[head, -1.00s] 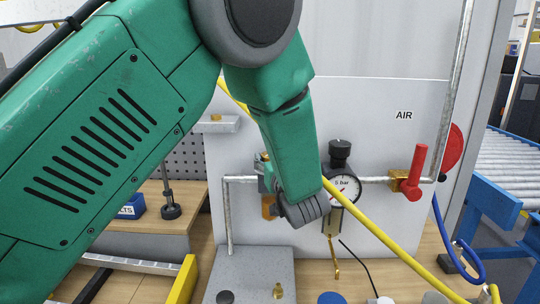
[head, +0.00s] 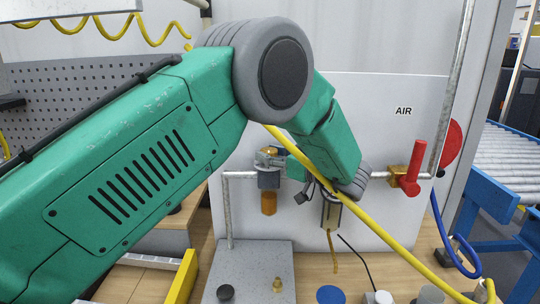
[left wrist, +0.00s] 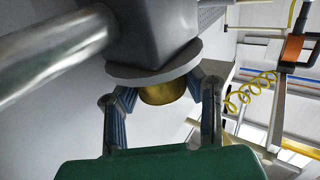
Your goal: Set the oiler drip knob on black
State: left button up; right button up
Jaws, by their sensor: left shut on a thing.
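The oiler, a grey body with an amber bowl (head: 268,203), hangs on the pipe at the left of the air panel. My left gripper (head: 272,158) is at the top of the oiler, coming from the right. In the left wrist view its two ribbed fingers (left wrist: 162,84) are shut on a brass-coloured knob (left wrist: 161,96), one on each side. The knob sits against a grey disc and dark grey body (left wrist: 150,40). No black mark can be made out. My right gripper is not in view.
A yellow hose (head: 375,232) runs diagonally in front of the panel, close by my left wrist. A red valve handle (head: 415,160) is on the right. My wrist hides the gauge. A grey plate (head: 250,262) and several small parts are below.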

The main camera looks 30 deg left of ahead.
aim_at(272, 150)
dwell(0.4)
pick_arm(q)
jog(key=o, duration=1.2)
jog(key=shift+d, duration=0.1)
jog(key=shift+w+d, duration=0.1)
jog(key=shift+d, duration=0.1)
jog(key=shift+r, duration=0.1)
jog(key=shift+r, duration=0.15)
notch_tip(272, 150, up, 10)
jog(key=shift+f, duration=0.2)
